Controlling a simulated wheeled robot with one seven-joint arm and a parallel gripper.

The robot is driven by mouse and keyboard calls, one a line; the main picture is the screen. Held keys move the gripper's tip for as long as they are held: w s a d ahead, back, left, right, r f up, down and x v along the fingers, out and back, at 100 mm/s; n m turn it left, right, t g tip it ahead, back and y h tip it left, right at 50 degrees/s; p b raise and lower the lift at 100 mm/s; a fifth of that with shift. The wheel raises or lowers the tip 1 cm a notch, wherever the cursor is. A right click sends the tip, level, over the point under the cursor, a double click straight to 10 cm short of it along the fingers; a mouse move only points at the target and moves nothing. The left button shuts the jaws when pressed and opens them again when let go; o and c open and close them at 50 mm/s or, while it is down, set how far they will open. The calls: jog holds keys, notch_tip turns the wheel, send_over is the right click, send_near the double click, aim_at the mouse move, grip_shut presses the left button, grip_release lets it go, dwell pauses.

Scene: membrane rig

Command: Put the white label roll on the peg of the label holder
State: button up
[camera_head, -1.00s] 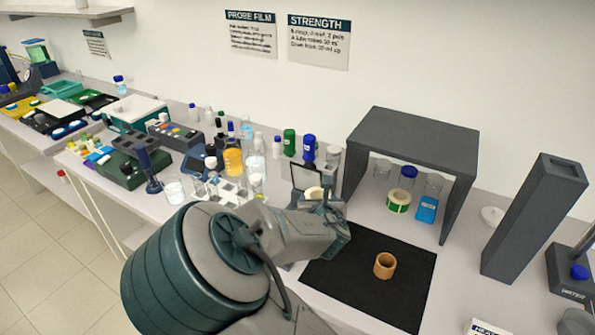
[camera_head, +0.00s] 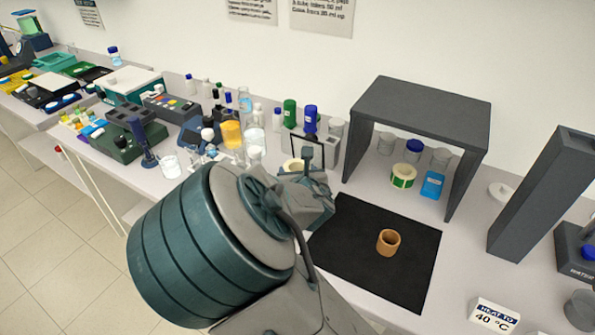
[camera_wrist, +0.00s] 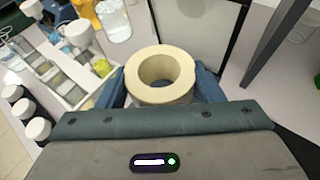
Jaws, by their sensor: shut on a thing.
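The white label roll is a thick cream ring; in the wrist view the roll (camera_wrist: 160,74) sits between the blue fingers of my gripper (camera_wrist: 160,92), which is shut on it. Its hole faces the camera. In the head view the roll (camera_head: 291,165) shows partly above my wrist, and my gripper (camera_head: 300,172) is mostly hidden by my arm. A dark-framed upright panel (camera_head: 318,149), perhaps part of the label holder, stands just behind the roll; a grey panel also shows in the wrist view (camera_wrist: 196,30). I cannot make out the peg.
A green-edged roll (camera_head: 403,177) and a blue box (camera_head: 433,184) stand under the dark shelf (camera_head: 420,108). An orange-brown ring (camera_head: 388,242) lies on the black mat (camera_head: 345,270).

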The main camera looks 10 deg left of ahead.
jog(key=shift+f+b, duration=1.9)
jog(key=shift+f, duration=0.95)
jog(key=shift+f, duration=0.25)
jog(key=o, duration=1)
jog(key=shift+d, duration=0.1)
